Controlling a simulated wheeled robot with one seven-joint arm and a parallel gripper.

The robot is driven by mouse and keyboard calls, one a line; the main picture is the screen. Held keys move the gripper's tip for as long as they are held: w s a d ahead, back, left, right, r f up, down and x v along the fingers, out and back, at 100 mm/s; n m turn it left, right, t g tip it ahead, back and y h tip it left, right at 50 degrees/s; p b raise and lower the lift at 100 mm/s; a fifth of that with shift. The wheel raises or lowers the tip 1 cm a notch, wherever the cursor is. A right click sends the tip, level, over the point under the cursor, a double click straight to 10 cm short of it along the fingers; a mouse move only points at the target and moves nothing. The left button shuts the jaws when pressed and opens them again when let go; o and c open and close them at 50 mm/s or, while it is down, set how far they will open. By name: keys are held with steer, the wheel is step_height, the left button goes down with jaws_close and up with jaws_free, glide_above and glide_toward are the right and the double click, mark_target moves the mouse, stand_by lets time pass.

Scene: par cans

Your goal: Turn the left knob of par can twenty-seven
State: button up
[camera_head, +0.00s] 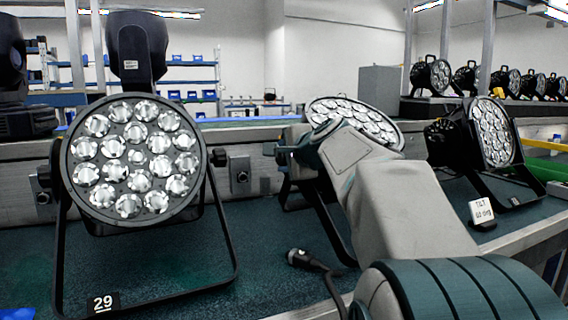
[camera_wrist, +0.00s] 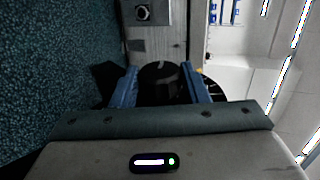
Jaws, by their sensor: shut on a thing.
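A par can (camera_head: 360,115) with a round face of lenses stands in the middle of the head view, partly behind my arm. No number shows on it, so I cannot tell whether it is twenty-seven. In the wrist view, the blue fingers of my gripper (camera_wrist: 159,78) are closed around a dark round knob (camera_wrist: 163,82). In the head view, a dark knob (camera_head: 282,155) shows at the left side of the middle par can, where my arm ends. My fingers are mostly hidden there.
A par can (camera_head: 137,157) with tag 29 (camera_head: 103,303) stands at left. Another par can (camera_head: 492,133) stands at right, near a card reading "TILT 60 deg" (camera_head: 482,213). A cable connector (camera_head: 300,258) lies on the dark green mat (camera_head: 265,285). Several lamps line the back right.

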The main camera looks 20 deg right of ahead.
stand_by(0.3)
steer(key=o, duration=1)
steer(key=v, duration=1.4)
steer(key=shift+w+p, duration=0.1)
steer(key=shift+p, duration=0.25)
